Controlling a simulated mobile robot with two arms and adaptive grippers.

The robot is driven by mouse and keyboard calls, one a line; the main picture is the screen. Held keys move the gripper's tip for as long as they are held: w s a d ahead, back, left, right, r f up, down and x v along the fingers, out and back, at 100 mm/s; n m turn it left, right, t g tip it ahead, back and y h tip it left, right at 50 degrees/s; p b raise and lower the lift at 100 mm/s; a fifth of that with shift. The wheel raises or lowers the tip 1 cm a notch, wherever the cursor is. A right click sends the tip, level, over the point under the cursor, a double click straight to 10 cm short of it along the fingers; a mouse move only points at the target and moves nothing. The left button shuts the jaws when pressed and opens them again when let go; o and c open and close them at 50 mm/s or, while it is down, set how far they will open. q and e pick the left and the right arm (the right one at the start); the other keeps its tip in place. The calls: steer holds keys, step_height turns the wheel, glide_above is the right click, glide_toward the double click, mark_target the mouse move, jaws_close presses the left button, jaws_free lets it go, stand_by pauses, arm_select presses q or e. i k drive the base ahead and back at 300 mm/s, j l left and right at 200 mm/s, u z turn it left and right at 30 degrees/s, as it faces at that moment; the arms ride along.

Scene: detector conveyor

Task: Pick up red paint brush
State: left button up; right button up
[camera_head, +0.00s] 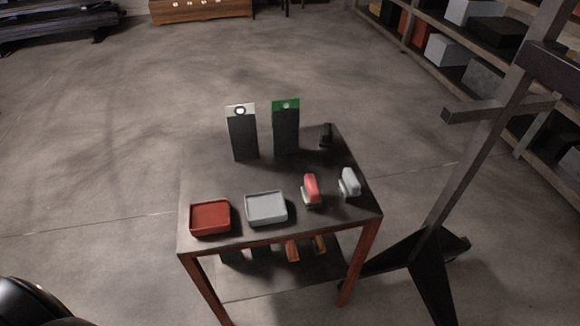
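The red paint brush (311,187) stands near the front right of a dark-topped table (205,178). It has a red upper part and a pale lower part. A similar pale grey brush (350,182) stands just to its right, apart from it. Neither of my grippers shows in the head view. Nothing touches or covers the red brush.
A red tray (210,232) and a grey tray (247,221) lie along the table's front left. Two dark upright boxes, one white-topped (243,138) and one green-topped (286,133), stand behind, with a small black object (326,136). A dark metal stand (437,225) is right of the table.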

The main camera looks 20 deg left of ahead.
mark_target(311, 195)
steer(key=i+u, duration=0.3)
steer(key=i, duration=0.15)
steer(key=i+l+u, duration=0.1)
steer(key=i+u, duration=0.15)
steer(key=i, duration=0.15)
steer(key=z, duration=3.35)
steer(key=u, duration=3.35)
